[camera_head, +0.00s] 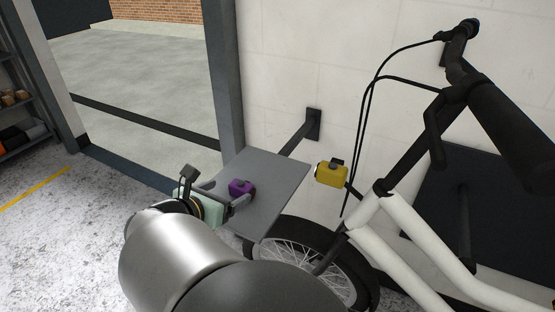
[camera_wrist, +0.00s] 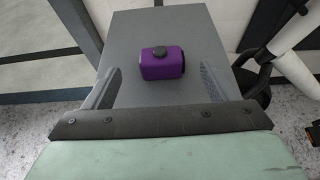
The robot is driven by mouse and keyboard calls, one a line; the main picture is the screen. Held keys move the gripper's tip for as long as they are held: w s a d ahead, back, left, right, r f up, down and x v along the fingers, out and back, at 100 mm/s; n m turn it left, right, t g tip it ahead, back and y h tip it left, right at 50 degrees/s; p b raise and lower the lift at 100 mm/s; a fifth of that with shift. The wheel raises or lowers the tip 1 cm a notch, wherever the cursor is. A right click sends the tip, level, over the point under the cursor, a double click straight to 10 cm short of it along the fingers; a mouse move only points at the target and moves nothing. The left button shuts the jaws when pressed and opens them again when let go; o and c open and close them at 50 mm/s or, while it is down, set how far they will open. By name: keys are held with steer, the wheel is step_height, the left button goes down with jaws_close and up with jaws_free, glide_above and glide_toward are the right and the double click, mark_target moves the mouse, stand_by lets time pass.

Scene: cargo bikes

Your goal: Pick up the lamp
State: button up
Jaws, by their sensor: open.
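A small purple lamp (camera_head: 240,188) with a dark round knob lies on a grey wall-mounted shelf (camera_head: 276,170). In the wrist view the purple lamp (camera_wrist: 167,63) is near the middle, ahead of my fingers. My gripper (camera_head: 216,190) is open above the near left part of the shelf. In the wrist view my gripper (camera_wrist: 157,84) has one finger on each side, with the lamp centred just beyond the tips. Nothing is between the fingers. I cannot tell the exact gap to the lamp.
A yellow lamp-like box (camera_head: 332,174) sits on the front of a white and black bike (camera_head: 405,235) right of the shelf. The bike's wheel (camera_head: 310,262) is close to the shelf's near right edge. A doorway stands behind left. A storage rack (camera_head: 22,120) is at far left.

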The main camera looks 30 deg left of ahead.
mark_target(245, 184)
steer(key=x, duration=0.9)
steer(key=shift+f+p, duration=0.25)
steer(key=shift+p, duration=0.1)
steer(key=shift+c, duration=0.3)
steer(key=shift+s, duration=0.1)
steer(key=c, duration=1)
steer(key=shift+r, duration=0.1)
steer(key=shift+c, duration=0.2)
